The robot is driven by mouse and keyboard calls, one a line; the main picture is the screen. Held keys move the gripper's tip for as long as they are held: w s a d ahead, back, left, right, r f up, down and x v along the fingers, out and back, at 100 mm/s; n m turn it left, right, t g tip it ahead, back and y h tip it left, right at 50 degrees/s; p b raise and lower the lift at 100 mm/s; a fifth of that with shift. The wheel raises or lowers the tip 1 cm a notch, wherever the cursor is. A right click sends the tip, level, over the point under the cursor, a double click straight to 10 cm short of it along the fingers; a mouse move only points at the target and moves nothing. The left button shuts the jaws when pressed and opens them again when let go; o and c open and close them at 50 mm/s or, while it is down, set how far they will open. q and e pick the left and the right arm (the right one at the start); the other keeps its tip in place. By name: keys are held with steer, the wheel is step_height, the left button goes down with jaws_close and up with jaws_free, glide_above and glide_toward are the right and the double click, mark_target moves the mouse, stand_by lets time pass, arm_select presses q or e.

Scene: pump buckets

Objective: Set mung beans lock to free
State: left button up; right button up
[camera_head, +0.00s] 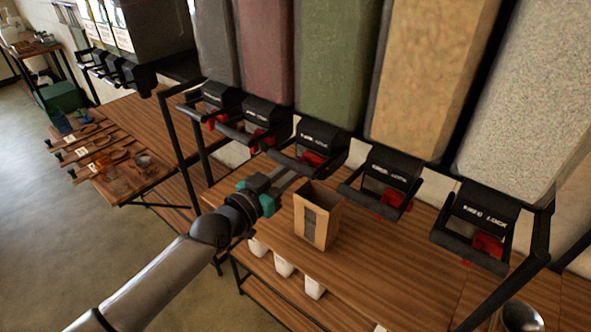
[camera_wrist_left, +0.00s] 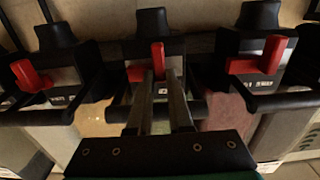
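The green mung bean bin (camera_head: 338,65) hangs in the middle of the row of dispensers. Its black dispenser head (camera_head: 318,135) carries a red lock lever (camera_head: 313,158). The lever (camera_wrist_left: 157,60) also shows upright in the left wrist view. My left gripper (camera_head: 297,172) reaches up to this dispenser from the lower left. In the left wrist view, its fingertips (camera_wrist_left: 159,76) lie close on either side of the lever's line. I cannot tell whether they touch it. My right gripper is not in view.
Neighbouring dispensers have red levers (camera_head: 394,204), (camera_wrist_left: 262,57) close on both sides. Black bars (camera_wrist_left: 288,101) project in front of the heads. An open cardboard box (camera_head: 316,216) stands on the wooden table (camera_head: 385,262) under the gripper. White cups (camera_head: 284,265) sit below the table's front edge.

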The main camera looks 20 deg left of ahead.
arm_select(q)
steer(key=o, duration=0.5)
steer(key=shift+a, duration=0.2)
steer(key=b+v, duration=0.1)
steer(key=v, duration=1.4)
steer(key=shift+r, duration=0.1)
